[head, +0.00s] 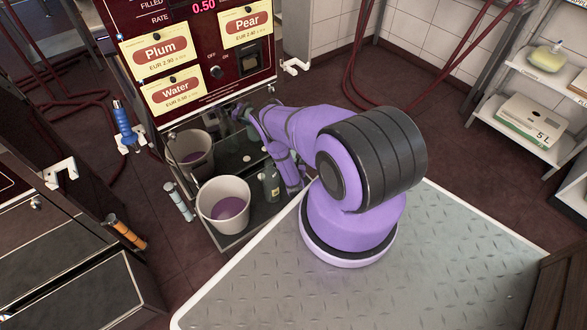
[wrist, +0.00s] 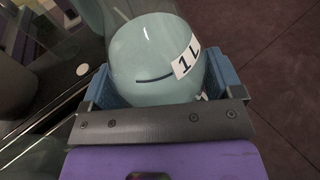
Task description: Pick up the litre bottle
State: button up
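In the wrist view the litre bottle (wrist: 150,55) is a rounded pale teal body with a white "1 L" label and a dark line. It fills the space between the blue fingers of my gripper (wrist: 160,85). The fingers look pressed against it on both sides. Its lower part is hidden by my gripper. In the head view a dark grey-green bottle (head: 270,184) stands upright on the pump's tray beside my purple arm; I cannot tell if it is the same bottle. My fingers cannot be made out there.
A white bucket with purple liquid (head: 223,204) stands left of the grey-green bottle, and another bucket (head: 189,153) is behind it. The pump cabinet (head: 200,45) rises behind the tray. A shelf (head: 530,110) stands at the right. Open floor (head: 450,140) lies between.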

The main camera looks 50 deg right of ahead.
jog(key=c, duration=0.3)
jog(key=shift+r, duration=0.1)
jog(key=shift+c, duration=0.3)
jog(key=shift+w+r, duration=0.1)
